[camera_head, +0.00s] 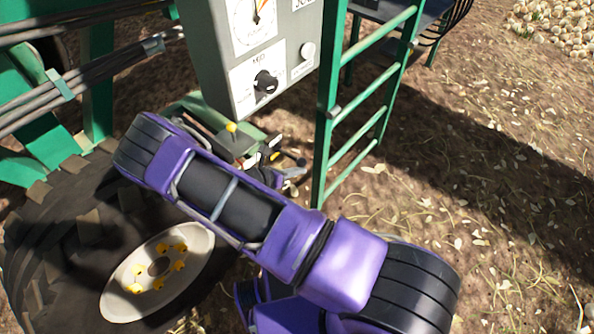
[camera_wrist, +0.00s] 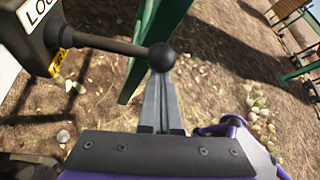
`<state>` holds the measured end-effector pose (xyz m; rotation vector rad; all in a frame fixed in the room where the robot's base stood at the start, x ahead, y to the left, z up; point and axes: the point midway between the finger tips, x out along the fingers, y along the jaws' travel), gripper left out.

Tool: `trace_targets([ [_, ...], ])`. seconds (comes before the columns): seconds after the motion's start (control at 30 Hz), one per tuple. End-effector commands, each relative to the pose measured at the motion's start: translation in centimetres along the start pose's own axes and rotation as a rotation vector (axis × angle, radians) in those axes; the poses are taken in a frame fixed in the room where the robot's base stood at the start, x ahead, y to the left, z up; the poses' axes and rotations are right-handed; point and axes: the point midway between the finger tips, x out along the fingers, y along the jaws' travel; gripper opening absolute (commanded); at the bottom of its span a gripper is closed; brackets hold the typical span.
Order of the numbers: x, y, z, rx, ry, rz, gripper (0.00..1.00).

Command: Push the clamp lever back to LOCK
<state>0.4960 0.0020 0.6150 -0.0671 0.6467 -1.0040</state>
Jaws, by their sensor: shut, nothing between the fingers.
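The clamp lever (camera_wrist: 110,44) shows in the wrist view as a dark rod with a black ball knob (camera_wrist: 162,57), reaching right from a dark housing at the upper left. A white label (camera_wrist: 38,10) on the housing reads "LOC", its end cut off. My gripper (camera_wrist: 160,82) is shut and empty. Its fingertips are at the ball knob, which overlaps them in the picture; I cannot tell whether they touch. In the head view my arm covers much of the clamp area, and the lever is too small to make out surely.
A grey control box (camera_head: 262,60) with a gauge and dial hangs above my arm. A green ladder frame (camera_head: 328,110) stands right of it. A large tyre (camera_head: 60,235) is at the left. A yellow-knobbed lever (camera_head: 231,128) is below the box. Open soil lies to the right.

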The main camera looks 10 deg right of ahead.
Motion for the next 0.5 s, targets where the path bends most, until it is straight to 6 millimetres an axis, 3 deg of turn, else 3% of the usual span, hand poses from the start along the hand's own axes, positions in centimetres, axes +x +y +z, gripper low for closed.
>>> trace_targets([
  [0.3,-1.3,-0.6,2.2,-0.184,0.002,-0.109,0.0],
  [0.5,-1.8,-0.7,2.9,-0.181,0.0,-0.104,0.0],
])
